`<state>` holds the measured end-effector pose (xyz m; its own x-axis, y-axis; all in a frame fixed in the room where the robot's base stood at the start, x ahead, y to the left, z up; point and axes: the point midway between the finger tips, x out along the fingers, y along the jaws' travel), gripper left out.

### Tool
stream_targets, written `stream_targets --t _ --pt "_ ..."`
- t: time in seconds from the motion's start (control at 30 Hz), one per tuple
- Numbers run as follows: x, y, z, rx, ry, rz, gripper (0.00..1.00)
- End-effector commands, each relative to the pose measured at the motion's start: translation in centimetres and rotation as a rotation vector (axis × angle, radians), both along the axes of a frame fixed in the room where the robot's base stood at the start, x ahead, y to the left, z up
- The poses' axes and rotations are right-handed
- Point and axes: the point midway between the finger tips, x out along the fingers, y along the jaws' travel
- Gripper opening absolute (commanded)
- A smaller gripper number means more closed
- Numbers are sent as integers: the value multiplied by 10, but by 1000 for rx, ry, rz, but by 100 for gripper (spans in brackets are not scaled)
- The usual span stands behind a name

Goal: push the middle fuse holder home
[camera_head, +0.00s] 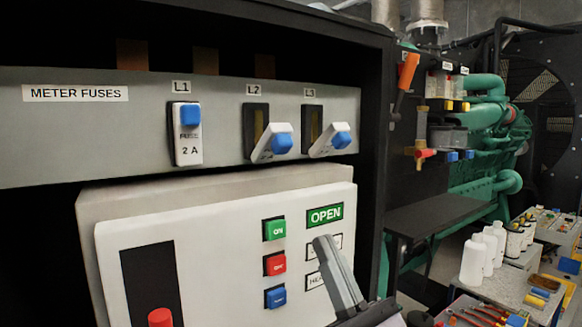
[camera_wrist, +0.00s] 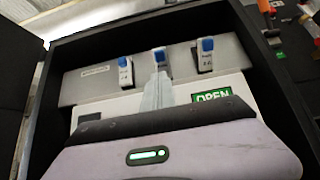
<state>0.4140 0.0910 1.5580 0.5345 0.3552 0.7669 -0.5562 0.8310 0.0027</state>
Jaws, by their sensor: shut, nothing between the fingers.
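The middle fuse holder (camera_head: 273,142), under the L2 label, is white with a blue knob and tilts outward from its dark slot. In the wrist view the middle holder (camera_wrist: 160,57) shows just beyond my fingertips, its lower part hidden by them. The L1 holder (camera_head: 187,135) sits upright and flush. The L3 holder (camera_head: 330,141) tilts out like the middle one. My gripper (camera_head: 323,242) is shut and empty, pointing up in front of the lower white panel, below the L2 and L3 holders. It also shows in the wrist view (camera_wrist: 159,78). I see no contact with the holder.
A white panel (camera_head: 205,255) with green, red and blue buttons and an OPEN sign (camera_head: 325,215) juts out below the fuse strip (camera_head: 75,140). The black cabinet edge (camera_head: 375,150) stands at the right. White bottles (camera_head: 475,258) stand on a bench beyond it.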

Motion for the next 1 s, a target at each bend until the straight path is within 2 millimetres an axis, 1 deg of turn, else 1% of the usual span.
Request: stream_targets --t 0.13,0.23,0.37,0.5,0.7,0.8,0.9,1.0 --pt "0 1 1 -1 -1 2 0" --pt "4 4 9 -1 -1 4 0" --pt "16 13 31 -2 -1 5 0" --pt "33 24 56 -3 -2 5 0" --pt "55 39 87 -3 -2 5 0" --pt "64 45 98 -2 -1 5 0" --pt "70 49 105 -2 -1 5 0" --pt "73 51 107 -3 0 5 0"
